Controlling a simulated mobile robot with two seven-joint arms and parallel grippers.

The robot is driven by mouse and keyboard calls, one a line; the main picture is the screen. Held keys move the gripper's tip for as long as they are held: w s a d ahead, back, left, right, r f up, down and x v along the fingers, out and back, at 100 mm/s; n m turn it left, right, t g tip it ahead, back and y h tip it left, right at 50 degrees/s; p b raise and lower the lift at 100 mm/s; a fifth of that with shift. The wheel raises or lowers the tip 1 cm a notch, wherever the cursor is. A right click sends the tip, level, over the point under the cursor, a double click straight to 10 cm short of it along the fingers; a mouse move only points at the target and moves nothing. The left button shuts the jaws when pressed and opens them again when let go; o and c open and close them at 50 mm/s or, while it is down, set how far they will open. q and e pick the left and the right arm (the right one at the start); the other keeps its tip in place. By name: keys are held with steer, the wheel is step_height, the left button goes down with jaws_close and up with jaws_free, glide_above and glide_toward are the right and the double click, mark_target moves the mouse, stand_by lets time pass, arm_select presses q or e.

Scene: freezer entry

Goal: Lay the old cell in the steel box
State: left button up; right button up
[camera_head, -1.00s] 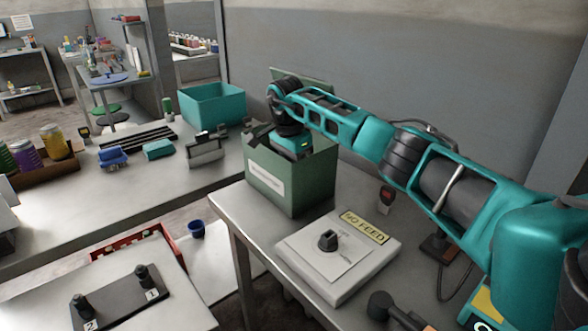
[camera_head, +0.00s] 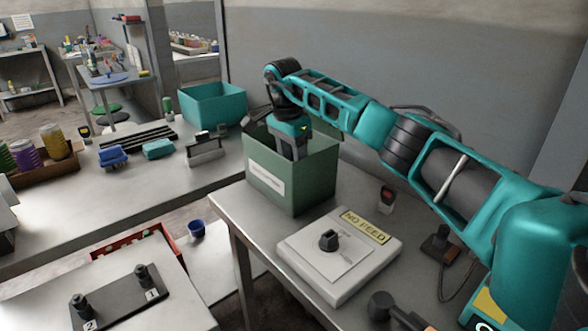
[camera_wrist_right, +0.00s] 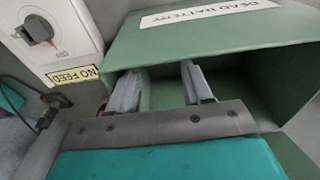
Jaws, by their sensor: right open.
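The steel box is a green open-topped box (camera_head: 310,185) with a white label, standing at the back left of the near table. In the right wrist view, its wall (camera_wrist_right: 215,40) reads "DEAD BATTERY". My right gripper (camera_head: 296,152) points down into the box mouth from above. In the wrist view its two grey fingers (camera_wrist_right: 160,88) are apart, with nothing visible between them. I cannot make out the old cell; the box floor is mostly hidden by the walls and gripper. My left gripper is not in view.
A white unit with a dark knob and a "NO FEED" sign (camera_head: 365,226) sits in front of the box. A teal bin (camera_head: 212,104) and a blue item (camera_head: 113,156) stand on the left bench. A black two-post holder (camera_head: 120,297) is at lower left.

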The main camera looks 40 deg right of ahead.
step_height(320, 180, up, 8)
steer(key=shift+a+r, duration=0.25)
steer(key=shift+a, duration=0.2)
stand_by(0.3)
